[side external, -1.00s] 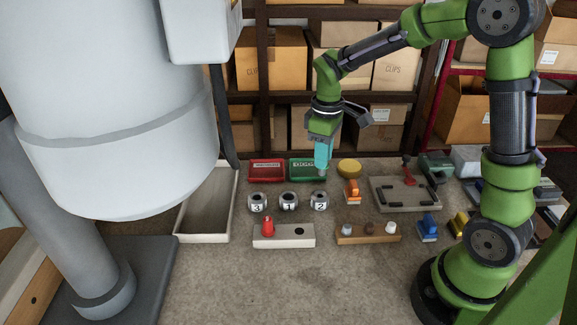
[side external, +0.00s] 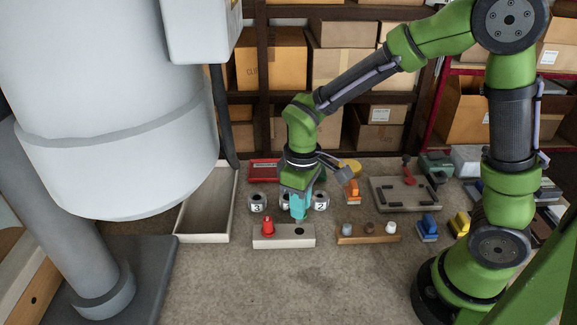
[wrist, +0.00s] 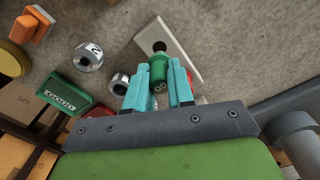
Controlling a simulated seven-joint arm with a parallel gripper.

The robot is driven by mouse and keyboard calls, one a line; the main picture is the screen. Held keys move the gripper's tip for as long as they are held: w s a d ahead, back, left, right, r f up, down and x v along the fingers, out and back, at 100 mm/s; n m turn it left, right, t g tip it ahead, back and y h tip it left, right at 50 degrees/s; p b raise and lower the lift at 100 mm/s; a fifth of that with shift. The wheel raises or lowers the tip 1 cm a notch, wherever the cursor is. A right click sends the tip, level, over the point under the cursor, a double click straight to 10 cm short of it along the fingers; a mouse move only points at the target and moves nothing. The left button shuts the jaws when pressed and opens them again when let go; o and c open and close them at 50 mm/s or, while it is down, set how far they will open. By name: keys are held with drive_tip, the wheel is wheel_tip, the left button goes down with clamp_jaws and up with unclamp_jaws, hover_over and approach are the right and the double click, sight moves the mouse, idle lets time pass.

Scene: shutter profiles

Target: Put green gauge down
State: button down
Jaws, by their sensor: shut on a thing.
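My gripper (side external: 299,210) has teal fingers and points down over the white block (side external: 284,243). In the wrist view, my gripper (wrist: 160,88) is shut on the green gauge (wrist: 158,70), a short green cylinder with a mark on its side. In the side view the green gauge is hidden by the fingers. The white block also shows in the wrist view (wrist: 177,42), with an empty dark hole (wrist: 160,46) just beyond the gauge. A red gauge (side external: 267,227) stands at the block's left end. I cannot tell whether the green gauge touches the block.
Numbered metal nuts (side external: 258,202) stand behind the block, partly hidden by my gripper. A wooden rack with several pegs (side external: 365,239) is to the right. A red tray (side external: 263,172) and a green GOOD tray (wrist: 70,98) lie further back. The mat in front is clear.

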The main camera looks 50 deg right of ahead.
drive_tip(key=shift+f, duration=2.5)
drive_tip(key=shift+f, duration=0.1)
drive_tip(key=c, duration=1)
unclamp_jaws()
